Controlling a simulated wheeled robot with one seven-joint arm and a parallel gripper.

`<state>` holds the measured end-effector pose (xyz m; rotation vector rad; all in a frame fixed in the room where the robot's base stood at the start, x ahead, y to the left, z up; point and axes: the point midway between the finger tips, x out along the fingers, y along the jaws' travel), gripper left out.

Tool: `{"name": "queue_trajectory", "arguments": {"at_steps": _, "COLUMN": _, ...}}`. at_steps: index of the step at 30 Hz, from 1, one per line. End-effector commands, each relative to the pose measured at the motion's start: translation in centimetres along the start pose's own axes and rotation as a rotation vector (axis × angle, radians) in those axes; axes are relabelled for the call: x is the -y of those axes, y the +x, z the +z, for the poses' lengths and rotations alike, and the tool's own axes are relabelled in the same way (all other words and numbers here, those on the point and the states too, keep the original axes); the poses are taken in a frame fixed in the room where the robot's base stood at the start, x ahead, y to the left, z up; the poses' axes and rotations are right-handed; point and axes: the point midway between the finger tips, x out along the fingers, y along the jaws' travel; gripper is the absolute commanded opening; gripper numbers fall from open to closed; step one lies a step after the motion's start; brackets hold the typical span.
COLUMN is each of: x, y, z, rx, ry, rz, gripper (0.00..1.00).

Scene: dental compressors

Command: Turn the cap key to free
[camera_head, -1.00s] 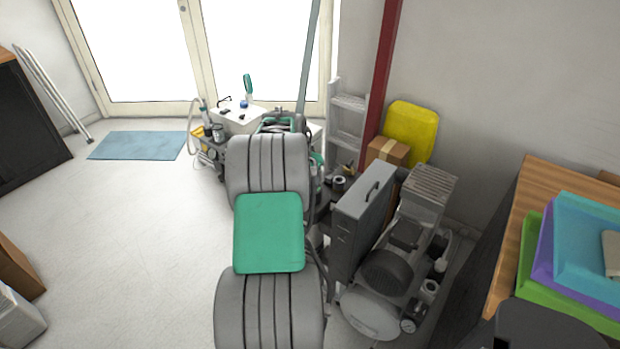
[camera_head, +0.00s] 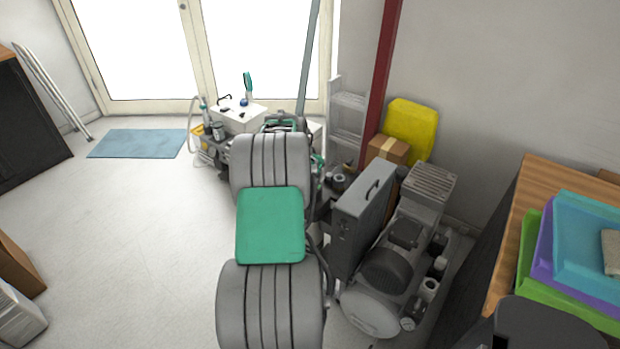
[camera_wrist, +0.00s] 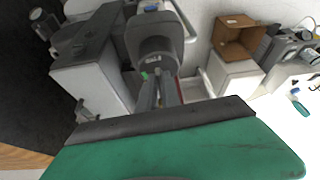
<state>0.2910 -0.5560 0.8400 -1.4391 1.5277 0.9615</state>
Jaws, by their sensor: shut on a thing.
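My gripper (camera_wrist: 158,92) shows in the wrist view beyond a dark bar and green panel of my own arm. Its narrow fingers run up to a dark grey rounded part (camera_wrist: 156,50), which I take for the cap key. The jaws are shut on it, though the contact is small and partly hidden. A blue spot shows above this part. Its exact turn cannot be read. In the head view my grey ribbed arm with its green panel hides the gripper and the key.
A grey case with a handle (camera_head: 362,205) and a compressor with a silver tank (camera_head: 370,312) stand close on the right. A red post (camera_head: 383,75), a yellow container (camera_head: 410,128) and a cardboard box (camera_head: 388,150) stand behind. Floor on the left is open, with a blue mat (camera_head: 138,143).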

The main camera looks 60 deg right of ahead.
Motion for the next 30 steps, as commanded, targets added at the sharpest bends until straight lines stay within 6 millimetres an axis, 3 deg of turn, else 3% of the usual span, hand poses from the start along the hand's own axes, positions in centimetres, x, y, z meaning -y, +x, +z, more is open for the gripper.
{"name": "queue_trajectory", "arguments": {"at_steps": 20, "x": -0.18, "y": 0.01, "z": -0.04, "rx": 0.0, "ry": -0.154, "rz": -0.063, "gripper": 0.0}}
{"name": "queue_trajectory", "arguments": {"at_steps": 21, "x": -0.17, "y": 0.01, "z": -0.03, "rx": 0.0, "ry": -0.153, "rz": -0.063, "gripper": 0.08}}
{"name": "queue_trajectory", "arguments": {"at_steps": 30, "x": -0.15, "y": 0.01, "z": -0.03, "rx": 0.0, "ry": -0.153, "rz": -0.063, "gripper": 0.3}}
